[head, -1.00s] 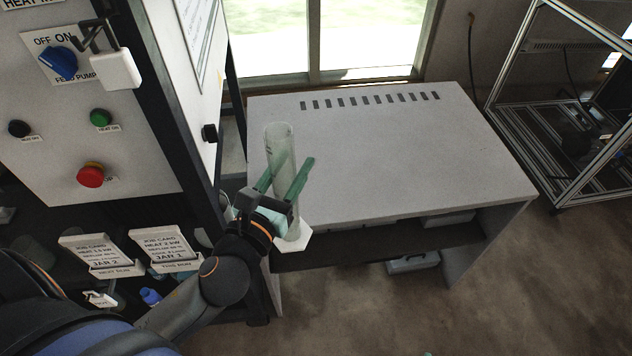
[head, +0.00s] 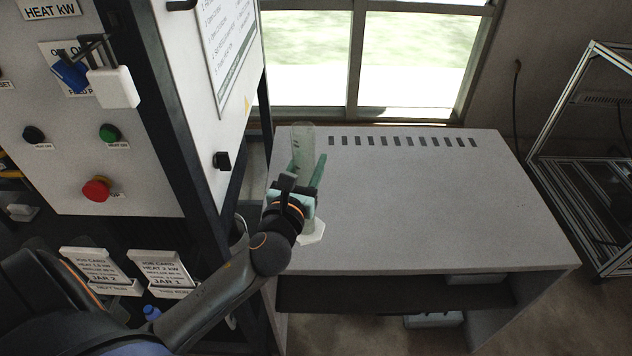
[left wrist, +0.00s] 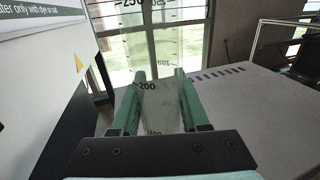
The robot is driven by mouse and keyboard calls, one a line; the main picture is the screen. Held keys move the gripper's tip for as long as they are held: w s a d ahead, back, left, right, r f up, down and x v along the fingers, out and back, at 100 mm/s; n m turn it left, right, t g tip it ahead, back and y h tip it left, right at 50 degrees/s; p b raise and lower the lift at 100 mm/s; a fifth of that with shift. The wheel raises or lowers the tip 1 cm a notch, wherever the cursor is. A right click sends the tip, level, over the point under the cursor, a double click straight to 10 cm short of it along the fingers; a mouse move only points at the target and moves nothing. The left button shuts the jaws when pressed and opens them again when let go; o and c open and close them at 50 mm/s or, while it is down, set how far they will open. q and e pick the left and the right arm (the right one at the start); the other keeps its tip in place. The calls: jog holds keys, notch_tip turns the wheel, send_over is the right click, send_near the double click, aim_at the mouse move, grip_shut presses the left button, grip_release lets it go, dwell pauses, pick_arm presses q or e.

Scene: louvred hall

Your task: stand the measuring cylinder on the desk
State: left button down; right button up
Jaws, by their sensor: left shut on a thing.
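The measuring cylinder (head: 303,142) is clear, with a pale hexagonal foot (head: 313,232). My left gripper (head: 308,172) is shut on it, and it is upright or nearly so. In the head view it is over the left part of the grey desk (head: 420,210); I cannot tell whether the foot touches the top. In the left wrist view the cylinder (left wrist: 160,95) stands between the two green fingers, its scale marks showing. The desk top (left wrist: 255,110) is to the right there. My right gripper is not in view.
A control panel cabinet (head: 185,110) with knobs and buttons stands close on the left of the desk. A row of slots (head: 400,141) runs along the desk's back. The rest of the desk top is clear. A metal frame (head: 590,160) stands at the right.

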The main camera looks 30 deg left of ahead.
pick_arm(q)
notch_tip(320, 180, down, 6)
jog(key=w+b, duration=0.2)
jog(key=shift+w, duration=0.4)
jog(key=shift+f, duration=0.15)
